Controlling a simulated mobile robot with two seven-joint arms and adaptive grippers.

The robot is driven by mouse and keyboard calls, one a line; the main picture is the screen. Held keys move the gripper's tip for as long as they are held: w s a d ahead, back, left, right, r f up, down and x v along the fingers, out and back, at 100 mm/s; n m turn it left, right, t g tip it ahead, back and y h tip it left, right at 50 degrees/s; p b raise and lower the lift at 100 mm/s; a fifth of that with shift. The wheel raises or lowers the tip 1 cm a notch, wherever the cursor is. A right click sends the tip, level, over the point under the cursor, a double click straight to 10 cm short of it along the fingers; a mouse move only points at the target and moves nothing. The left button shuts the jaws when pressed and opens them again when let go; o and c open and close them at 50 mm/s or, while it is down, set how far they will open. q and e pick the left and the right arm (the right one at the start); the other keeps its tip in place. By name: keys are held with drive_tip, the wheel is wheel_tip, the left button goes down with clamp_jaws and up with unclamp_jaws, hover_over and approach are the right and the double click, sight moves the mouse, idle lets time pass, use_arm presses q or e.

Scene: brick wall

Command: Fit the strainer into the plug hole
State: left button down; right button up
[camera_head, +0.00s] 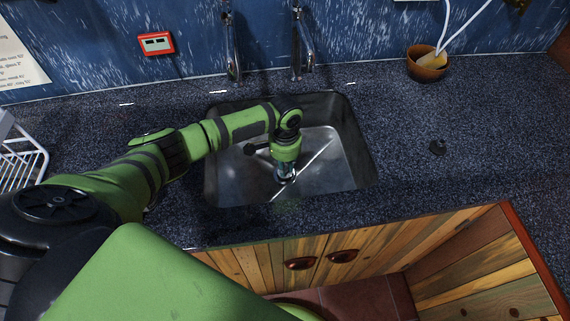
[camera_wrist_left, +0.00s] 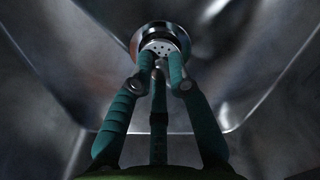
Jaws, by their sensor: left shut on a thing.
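The steel sink (camera_head: 225,185) is set into the dark speckled counter. My left arm reaches into it from the left, and my left gripper (camera_head: 285,179) points down over the basin floor. In the left wrist view the fingers of my left gripper (camera_wrist_left: 160,72) are closed around the small strainer (camera_wrist_left: 160,47), a pale disc with dark holes. The round metal rim of the plug hole (camera_wrist_left: 162,27) shows around and behind the strainer. I cannot tell whether the strainer sits in the hole or hangs just above it. The head view hides both behind the gripper.
Two taps (camera_head: 302,52) stand behind the sink. A white wire rack (camera_head: 25,160) is at the left. The sink walls surround my gripper.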

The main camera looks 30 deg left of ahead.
use_arm(q)
drive_tip(key=shift+f+p, duration=0.2)
drive_tip(key=shift+p, duration=0.3)
idle(0.8)
drive_tip(key=shift+f, duration=0.45)
idle(0.5)
drive_tip(key=shift+f, duration=0.15)
idle(0.6)
drive_tip(key=c, duration=0.6)
unclamp_jaws()
wheel_tip(320, 180, up, 10)
drive_tip(key=p, duration=1.1)
